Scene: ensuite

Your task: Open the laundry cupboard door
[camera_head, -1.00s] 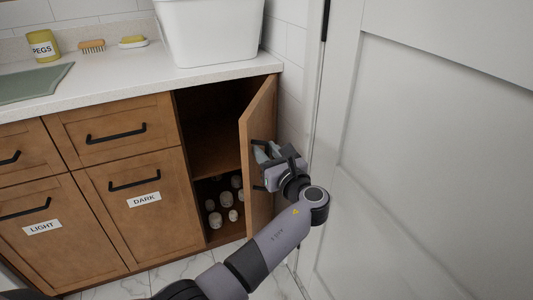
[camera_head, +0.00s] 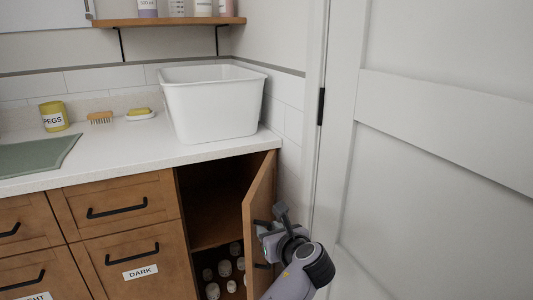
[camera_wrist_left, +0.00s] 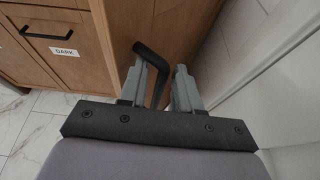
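The laundry cupboard door (camera_head: 260,195) is wooden and stands well open at the right end of the counter, swung out from the dark cupboard interior (camera_head: 212,200). Its black bar handle (camera_head: 262,266) is on the outer face, partly hidden by my gripper in the head view. My left gripper (camera_head: 272,228) is at this handle. In the left wrist view the handle (camera_wrist_left: 162,75) passes between the two fingers (camera_wrist_left: 162,88), with visible space beside it, so the fingers look open around it. Contact is unclear. My right gripper is not in view.
Several pale jars (camera_head: 224,268) stand inside the cupboard. A white tub (camera_head: 212,105) stands on the counter (camera_head: 120,165) above. A drawer marked DARK (camera_head: 140,272) is to the left. A white panelled door (camera_head: 430,160) and its frame stand close on the right.

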